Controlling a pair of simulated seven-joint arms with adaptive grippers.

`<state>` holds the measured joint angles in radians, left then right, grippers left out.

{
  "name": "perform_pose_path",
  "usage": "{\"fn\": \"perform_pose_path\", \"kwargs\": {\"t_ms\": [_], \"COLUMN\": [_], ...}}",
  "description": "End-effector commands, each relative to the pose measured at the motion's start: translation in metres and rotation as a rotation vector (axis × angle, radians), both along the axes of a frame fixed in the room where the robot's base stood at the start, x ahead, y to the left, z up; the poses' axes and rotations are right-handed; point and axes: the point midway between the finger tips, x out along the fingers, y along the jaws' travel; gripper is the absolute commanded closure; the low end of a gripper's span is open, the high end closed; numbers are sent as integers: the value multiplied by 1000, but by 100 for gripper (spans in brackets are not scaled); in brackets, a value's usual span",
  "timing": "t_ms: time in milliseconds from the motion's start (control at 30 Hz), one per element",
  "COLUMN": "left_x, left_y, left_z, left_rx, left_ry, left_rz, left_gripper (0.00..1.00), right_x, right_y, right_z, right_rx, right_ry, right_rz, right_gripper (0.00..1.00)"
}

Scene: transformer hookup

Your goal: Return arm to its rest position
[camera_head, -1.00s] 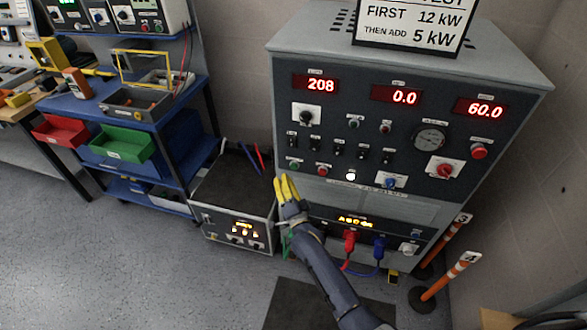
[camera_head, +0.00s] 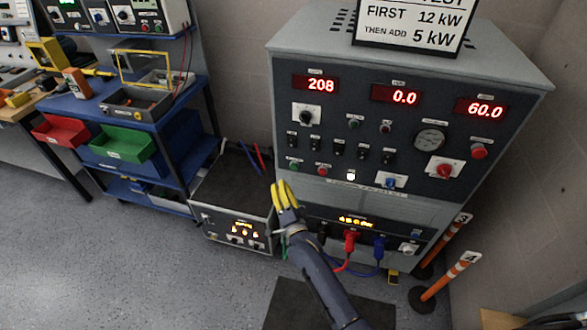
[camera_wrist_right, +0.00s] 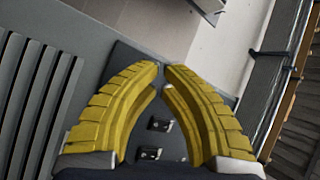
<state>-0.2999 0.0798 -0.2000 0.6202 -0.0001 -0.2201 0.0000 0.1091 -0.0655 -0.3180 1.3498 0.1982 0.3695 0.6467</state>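My right gripper (camera_head: 284,183), with yellow ribbed fingers, is in front of the grey test cabinet (camera_head: 400,200), near its lower left part. Its fingertips are almost together in the right wrist view (camera_wrist_right: 161,70), and nothing is held between them. My right arm comes up from the bottom of the head view. A red plug (camera_head: 350,240) and a blue plug (camera_head: 378,247) sit at the cabinet's lower panel, to the right of the gripper. My left gripper is not in view.
A low box with lit indicators (camera_head: 240,231) stands on the floor left of the cabinet. A blue shelf unit with red (camera_head: 60,130) and green (camera_head: 122,143) bins is further left. Orange-white posts (camera_head: 450,275) stand at the right. Floor at lower left is clear.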

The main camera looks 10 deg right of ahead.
Motion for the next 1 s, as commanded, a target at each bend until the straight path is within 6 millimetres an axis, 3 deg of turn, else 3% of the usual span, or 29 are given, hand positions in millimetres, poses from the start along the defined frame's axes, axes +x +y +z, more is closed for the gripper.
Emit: {"fn": "perform_pose_path", "kwargs": {"t_ms": [267,367,500,667,867,1000], "left_x": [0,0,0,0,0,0], "left_y": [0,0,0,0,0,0], "left_z": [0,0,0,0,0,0], "left_rx": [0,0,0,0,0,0], "left_ry": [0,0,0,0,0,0], "left_rz": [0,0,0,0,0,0], "left_gripper": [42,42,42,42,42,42], "right_x": [0,0,-7,-41,-107,-166], "right_y": [0,5,5,-11,-41,-64], "right_z": [-1,-14,-86,-183,-290,-355], "right_rx": [-20,-134,-399,-653,-897,-1034], "right_ry": [-2,18,129,281,457,574], "right_rz": [-3,-3,17,70,164,245], "right_gripper": [100,100,100,100,100,100]}}
